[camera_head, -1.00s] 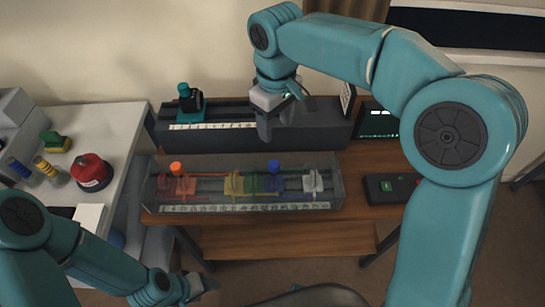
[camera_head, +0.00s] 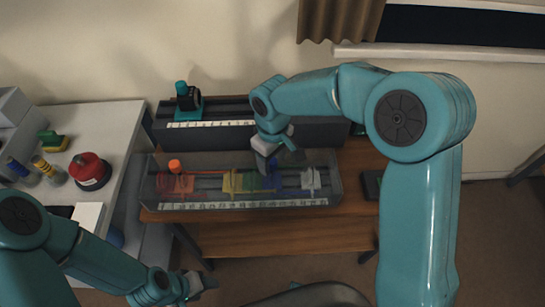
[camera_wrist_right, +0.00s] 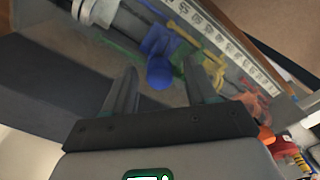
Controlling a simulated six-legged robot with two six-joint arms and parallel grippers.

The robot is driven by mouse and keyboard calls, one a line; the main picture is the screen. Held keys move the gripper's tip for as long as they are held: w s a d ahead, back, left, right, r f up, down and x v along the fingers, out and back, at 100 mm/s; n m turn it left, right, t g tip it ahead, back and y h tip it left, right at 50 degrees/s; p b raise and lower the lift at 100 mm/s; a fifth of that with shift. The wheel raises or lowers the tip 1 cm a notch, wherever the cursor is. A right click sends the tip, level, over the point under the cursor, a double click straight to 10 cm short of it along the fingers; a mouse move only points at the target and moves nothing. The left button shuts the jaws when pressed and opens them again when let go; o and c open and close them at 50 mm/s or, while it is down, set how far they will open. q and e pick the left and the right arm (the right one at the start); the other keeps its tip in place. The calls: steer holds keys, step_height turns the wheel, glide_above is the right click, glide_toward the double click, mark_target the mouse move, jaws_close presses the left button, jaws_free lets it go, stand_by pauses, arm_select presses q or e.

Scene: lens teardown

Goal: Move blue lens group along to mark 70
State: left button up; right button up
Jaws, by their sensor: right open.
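The blue lens group (camera_head: 268,183) sits on the rail inside the clear-walled trough (camera_head: 332,184), right of the yellow-green groups. In the head view my right gripper (camera_head: 279,162) is over it and hides its top knob. In the right wrist view the blue knob (camera_wrist_right: 160,73) shows between the two open fingers (camera_wrist_right: 160,82), with nothing held. I cannot tell whether the fingers touch it. A white numbered scale (camera_head: 245,205) runs along the trough's front; mark 70 is not legible. My left gripper (camera_head: 200,283) is low at the bottom, its jaws unclear.
An orange-knobbed group (camera_head: 175,166) stands at the trough's left, yellow-green groups (camera_head: 232,183) in the middle and a pale group (camera_head: 311,180) at the right. Behind is a dark rail box (camera_head: 215,136) with a teal-and-black device (camera_head: 187,98). A red round object (camera_head: 89,170) stands on the left table.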

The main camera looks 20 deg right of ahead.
jaws_close()
steer(key=s+d+b, duration=0.1)
steer(key=s+d, duration=0.1)
steer(key=d, duration=0.6)
steer(key=shift+s+d, duration=0.15)
steer(key=shift+d, duration=0.05)
steer(key=shift+r, duration=0.1)
jaws_free()
steer(key=shift+d, duration=0.2)
step_height(320, 180, up, 16)
steer(key=shift+r, duration=0.15)
